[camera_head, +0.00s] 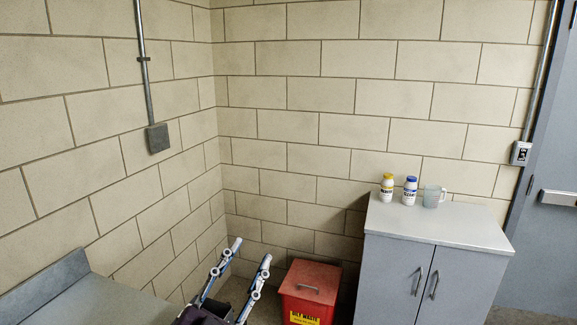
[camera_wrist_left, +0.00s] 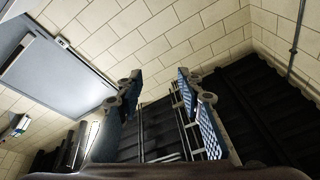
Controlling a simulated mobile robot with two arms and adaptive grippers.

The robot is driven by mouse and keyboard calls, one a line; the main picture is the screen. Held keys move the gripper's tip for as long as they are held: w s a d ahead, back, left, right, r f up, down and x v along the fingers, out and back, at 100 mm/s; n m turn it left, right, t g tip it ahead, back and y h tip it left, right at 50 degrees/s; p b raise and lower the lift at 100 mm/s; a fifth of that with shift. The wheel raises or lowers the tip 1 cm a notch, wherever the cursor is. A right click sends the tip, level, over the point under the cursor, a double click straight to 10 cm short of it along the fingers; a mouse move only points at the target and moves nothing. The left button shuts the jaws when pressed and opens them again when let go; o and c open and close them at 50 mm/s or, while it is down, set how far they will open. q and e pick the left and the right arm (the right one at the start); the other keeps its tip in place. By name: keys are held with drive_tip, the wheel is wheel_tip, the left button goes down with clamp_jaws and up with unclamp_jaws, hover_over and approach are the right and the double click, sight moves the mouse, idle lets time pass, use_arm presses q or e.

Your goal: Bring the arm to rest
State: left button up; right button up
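My left gripper (camera_head: 251,252) comes up from the bottom of the head view. Its two fingers point upward, spread apart, with nothing between them. In the left wrist view the same gripper (camera_wrist_left: 160,82) shows two blue-padded fingers, wide apart and empty. The fingers appear in front of the block wall and left of the red waste bin (camera_head: 309,291) in the head view. Contact with anything is not visible. My right gripper cannot be made out in either view.
A grey cabinet (camera_head: 440,233) at right carries a yellow-capped bottle (camera_head: 387,190), a blue-capped bottle (camera_head: 409,192) and a clear jug (camera_head: 433,197). A grey bench top (camera_head: 95,303) fills the lower left. A grey door (camera_head: 552,230) stands far right. Dark ribbed surfaces (camera_wrist_left: 245,110) show in the wrist view.

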use_arm(q)
drive_tip(key=s+a+f+n+g+y, duration=0.2)
drive_tip(key=a+f+g+y, duration=0.15)
drive_tip(key=f, duration=0.45)
drive_tip(key=s+a+f+n+g+y, duration=0.2)
drive_tip(key=a+f+n, duration=0.15)
drive_tip(key=f, duration=0.35)
drive_tip(key=s+a+f+n+g+y, duration=0.2)
drive_tip(key=a+f+y, duration=0.15)
drive_tip(key=f, duration=0.45)
drive_tip(key=s+a+f+g+h, duration=0.1)
drive_tip(key=s+f+g, duration=0.5)
drive_tip(key=s, duration=0.5)
drive_tip(key=s+a+f+g, duration=0.1)
drive_tip(key=s+f+g, duration=0.2)
drive_tip(key=s+f, duration=0.65)
wheel_tip(320, 180, down, 26)
drive_tip(key=s+g+b, duration=0.1)
drive_tip(key=s+b, duration=0.1)
drive_tip(key=s+a+f+g+b, duration=0.1)
drive_tip(key=s+a+f+b, duration=0.1)
drive_tip(key=s+f, duration=1.5)
drive_tip(key=shift+s+a+f, duration=0.2)
drive_tip(key=shift+a+f, duration=0.5)
drive_tip(key=shift+f, duration=0.2)
use_arm(e)
wheel_tip(320, 180, down, 4)
drive_tip(key=shift+a, duration=0.1)
use_arm(q)
drive_tip(key=shift+g, duration=0.25)
